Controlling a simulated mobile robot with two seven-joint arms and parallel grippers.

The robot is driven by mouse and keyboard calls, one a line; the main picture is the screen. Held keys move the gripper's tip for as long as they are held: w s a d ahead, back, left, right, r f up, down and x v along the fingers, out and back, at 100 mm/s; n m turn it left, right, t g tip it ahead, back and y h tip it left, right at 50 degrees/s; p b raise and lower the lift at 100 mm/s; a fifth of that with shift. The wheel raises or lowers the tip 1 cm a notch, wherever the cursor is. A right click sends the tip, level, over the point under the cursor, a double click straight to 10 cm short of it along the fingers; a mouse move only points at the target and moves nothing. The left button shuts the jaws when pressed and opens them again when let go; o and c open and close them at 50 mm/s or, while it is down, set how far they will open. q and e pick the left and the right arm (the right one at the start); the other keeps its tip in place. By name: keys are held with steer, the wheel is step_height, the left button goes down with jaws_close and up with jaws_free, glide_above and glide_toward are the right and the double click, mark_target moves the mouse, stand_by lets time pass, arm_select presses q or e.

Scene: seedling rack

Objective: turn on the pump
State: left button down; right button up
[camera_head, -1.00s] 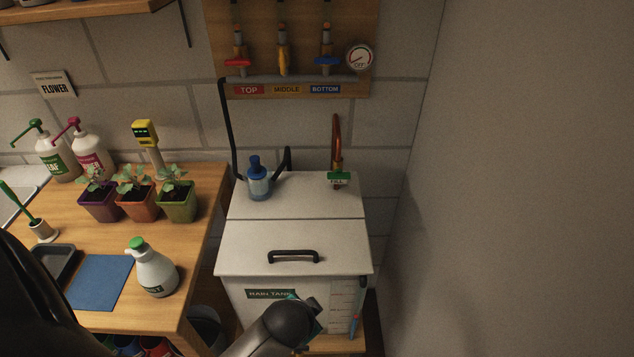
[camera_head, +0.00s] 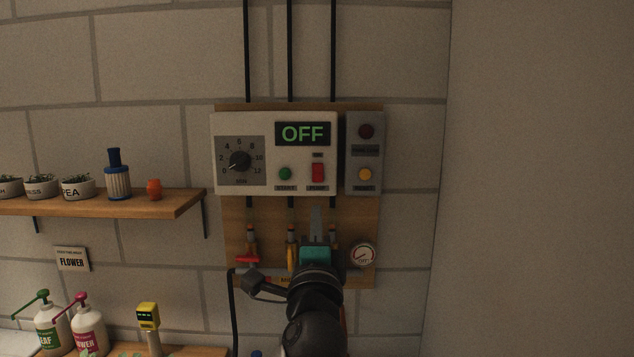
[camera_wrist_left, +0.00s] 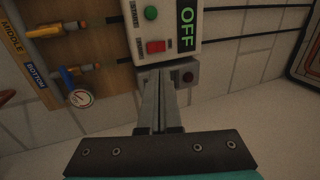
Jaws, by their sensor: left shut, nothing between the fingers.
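The control panel (camera_head: 223,125) is a white box on a wooden board on the wall, with a display (camera_head: 302,133) reading OFF. In the left wrist view the closed fingers (camera_wrist_left: 160,72) end near the red switch (camera_wrist_left: 155,47), and the display (camera_wrist_left: 187,27) reads OFF. Contact cannot be told. My right gripper is not in view.
A dial (camera_head: 240,160) is left of the buttons. A grey box (camera_head: 352,181) with a dark red lamp and an amber button adjoins on the right. Valves, including a red one (camera_head: 247,259), and a gauge (camera_head: 362,254) sit below. A shelf (camera_head: 150,203) is at left.

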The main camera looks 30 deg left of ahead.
mark_target(317, 168)
arm_select(q)
steer(key=shift+r, duration=0.1)
steer(key=p+x, duration=0.2)
steer(key=x, duration=1.2)
steer(key=shift+a+p, duration=0.1)
steer(key=shift+p, duration=0.25)
